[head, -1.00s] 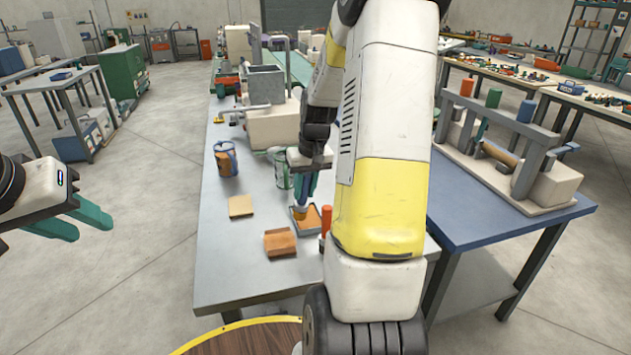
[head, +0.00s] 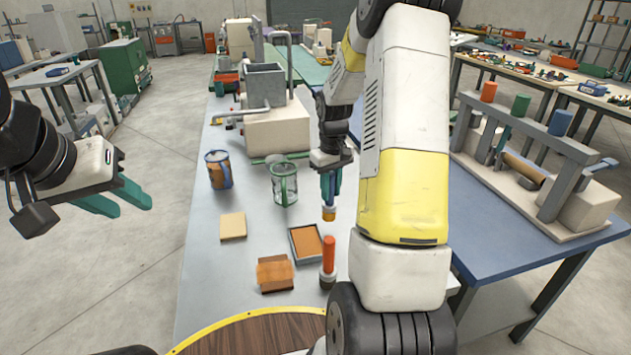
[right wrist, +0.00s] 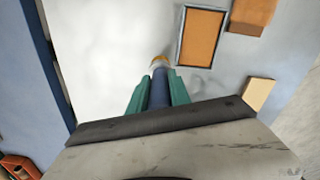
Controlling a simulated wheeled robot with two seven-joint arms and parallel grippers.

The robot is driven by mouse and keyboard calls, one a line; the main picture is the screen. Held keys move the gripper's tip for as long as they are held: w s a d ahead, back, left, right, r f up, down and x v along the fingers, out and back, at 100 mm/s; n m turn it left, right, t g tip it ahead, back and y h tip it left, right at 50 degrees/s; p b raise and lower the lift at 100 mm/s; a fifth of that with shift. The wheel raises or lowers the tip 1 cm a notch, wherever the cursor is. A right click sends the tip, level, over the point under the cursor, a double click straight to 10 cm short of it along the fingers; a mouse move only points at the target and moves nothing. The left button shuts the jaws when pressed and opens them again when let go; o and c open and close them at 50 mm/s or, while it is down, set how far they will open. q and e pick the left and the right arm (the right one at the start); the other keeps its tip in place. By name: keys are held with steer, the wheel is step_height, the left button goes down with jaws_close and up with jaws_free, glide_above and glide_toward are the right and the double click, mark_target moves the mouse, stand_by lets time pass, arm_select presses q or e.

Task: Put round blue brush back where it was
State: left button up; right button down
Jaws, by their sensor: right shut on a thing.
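The round blue brush (head: 329,201) hangs tip down from my right gripper (head: 331,184), its blue handle between the green fingers and its tip yellow-orange. The brush (right wrist: 158,88) also shows in the right wrist view, pointing away over the grey table. In the head view, its tip appears above and right of the shallow tray with orange content (head: 291,249); the tray (right wrist: 180,50) lies to the tip's right in the wrist view. My left gripper (head: 125,200) is open and empty, left of the table over the floor.
A red-orange-handled tool (head: 328,256) stands upright near the tray. A brown block (head: 274,274), a tan block (head: 233,226), an orange-brown mug (head: 218,170) and a green-rimmed glass jar (head: 284,184) stand on the grey table. A rack (head: 541,135) stands on the blue table.

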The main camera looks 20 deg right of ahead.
mark_target(332, 191)
steer(key=shift+w+d+f, duration=0.35)
steer(key=shift+w+f, duration=0.3)
steer(key=shift+w, duration=0.05)
steer(key=shift+w+d+f, duration=0.4)
steer(key=shift+w+f, duration=0.25)
steer(key=shift+w, duration=0.1)
steer(key=shift+w+d+f, duration=0.35)
steer(key=shift+w+f, duration=0.3)
steer(key=shift+w, duration=0.05)
steer(key=shift+f, duration=0.2)
steer(key=c, duration=1.2)
jaws_free()
